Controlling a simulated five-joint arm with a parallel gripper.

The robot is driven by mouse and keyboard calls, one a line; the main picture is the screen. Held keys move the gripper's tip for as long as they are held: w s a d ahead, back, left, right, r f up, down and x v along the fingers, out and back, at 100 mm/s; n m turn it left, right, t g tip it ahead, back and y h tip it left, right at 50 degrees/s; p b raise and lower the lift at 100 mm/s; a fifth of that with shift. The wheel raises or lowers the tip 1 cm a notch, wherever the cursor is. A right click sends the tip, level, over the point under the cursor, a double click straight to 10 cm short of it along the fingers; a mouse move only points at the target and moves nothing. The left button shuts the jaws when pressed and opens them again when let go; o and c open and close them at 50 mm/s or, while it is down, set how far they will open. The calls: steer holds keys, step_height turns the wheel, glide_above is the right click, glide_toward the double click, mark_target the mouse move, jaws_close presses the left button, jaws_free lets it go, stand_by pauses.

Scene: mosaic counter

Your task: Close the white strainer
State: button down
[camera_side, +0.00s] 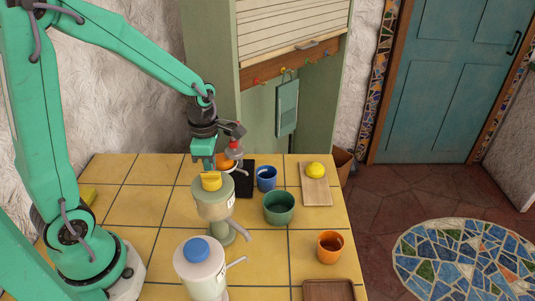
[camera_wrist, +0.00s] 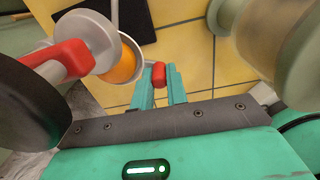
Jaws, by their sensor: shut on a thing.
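My gripper (camera_wrist: 158,80) is shut on a small red handle (camera_wrist: 159,72), which seems joined to the bowl's right side by a thin stem. In the side view my gripper (camera_side: 209,166) points down just left of the orange (camera_side: 227,164); the red and grey part (camera_side: 235,150) is above the orange. The handle is hidden there.
Blue (camera_side: 266,178), green (camera_side: 279,208) and orange (camera_side: 330,247) cups stand right. Tiles at left are mostly clear.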

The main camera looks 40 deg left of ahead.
steer(key=shift+r, duration=0.1)
stand_by(0.3)
steer(key=c, duration=1.7)
jaws_free()
steer(key=shift+r, duration=3.9)
